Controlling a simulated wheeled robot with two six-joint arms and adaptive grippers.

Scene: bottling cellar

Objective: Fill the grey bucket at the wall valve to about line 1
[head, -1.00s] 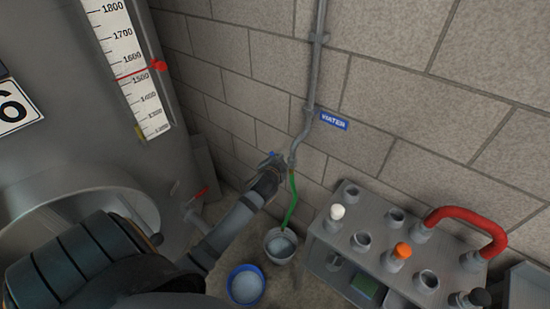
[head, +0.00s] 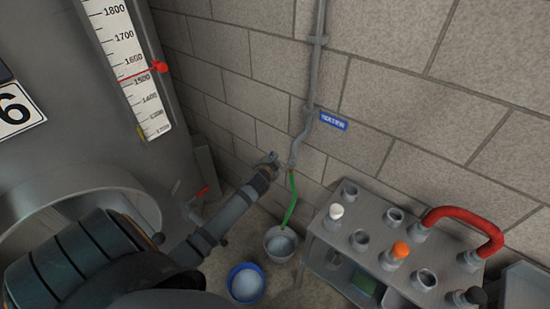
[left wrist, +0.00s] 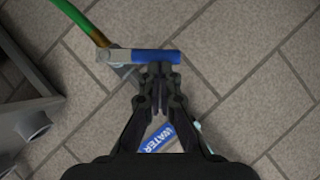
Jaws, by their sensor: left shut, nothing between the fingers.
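The grey bucket (head: 281,246) stands on the floor by the wall, with a pale surface inside; the fill line cannot be read. A green hose (head: 291,200) hangs from the wall pipe's lower end down into it. In the left wrist view the valve's blue lever (left wrist: 157,57) lies crosswise just beyond my fingertips, and the green hose (left wrist: 80,20) is at upper left. My left gripper (head: 267,165) is shut and empty at the valve, also seen in the left wrist view (left wrist: 158,88); whether it touches the lever cannot be told. My right gripper is out of view.
A blue bucket (head: 246,284) stands beside the grey one. A large tank with a scale (head: 130,70) and a red-handled tap (head: 200,193) is at left. A WATER sign (head: 333,122) is on the wall.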

